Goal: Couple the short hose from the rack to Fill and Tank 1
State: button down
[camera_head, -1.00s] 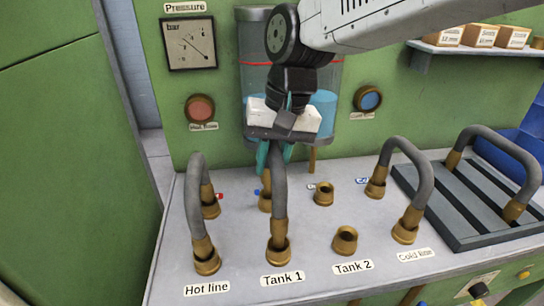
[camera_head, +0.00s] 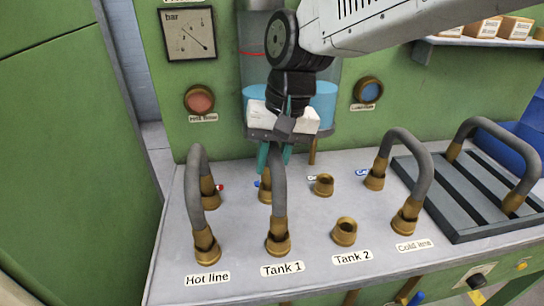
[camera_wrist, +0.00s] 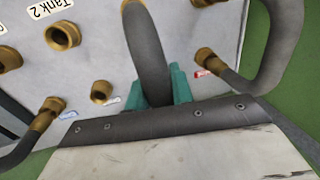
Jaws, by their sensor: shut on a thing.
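My gripper (camera_head: 273,156) is shut on the top of a grey hose (camera_head: 277,185) with brass ends; its teal fingers also grip it in the wrist view (camera_wrist: 160,85). The hose's front end stands at the brass Tank 1 coupling (camera_head: 278,245). Its rear end (camera_head: 265,193) is at a back-row coupling and partly hidden behind the hose; I cannot read a Fill label there. Whether both ends are fully seated is not clear. The rack (camera_head: 465,215) at the right carries another grey hose (camera_head: 510,130).
A Hot line hose (camera_head: 195,185) stands close on the left and a Cold line hose (camera_head: 418,165) on the right. The Tank 2 coupling (camera_head: 344,232) and the back coupling (camera_head: 323,185) behind it are bare. A glass tank (camera_head: 322,95) stands behind my gripper.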

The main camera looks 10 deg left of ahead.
jog(key=shift+f, duration=0.15)
jog(key=c, duration=1.1)
grip_release()
jog(key=shift+c, duration=0.2)
jog(key=r, duration=0.3)
jog(key=d+r, duration=0.1)
jog(key=r, duration=0.3)
jog(key=shift+w+d, duration=0.2)
jog(key=s+d+m+t, duration=0.1)
jog(key=s+d, duration=0.1)
jog(key=d, duration=0.7)
jog(key=s+d, duration=0.3)
jog(key=d, duration=0.6)
jog(key=s+d+f+m+h, duration=0.1)
jog(key=s+d+f+h, duration=0.1)
jog(key=s+d+f, duration=0.4)
jog(key=s+d, duration=0.4)
jog(key=d, duration=0.1)
jog(key=shift+s+d+m+t, duration=0.25)
jog(key=shift+d+m+t, duration=0.1)
jog(key=shift+m+t, duration=0.05)
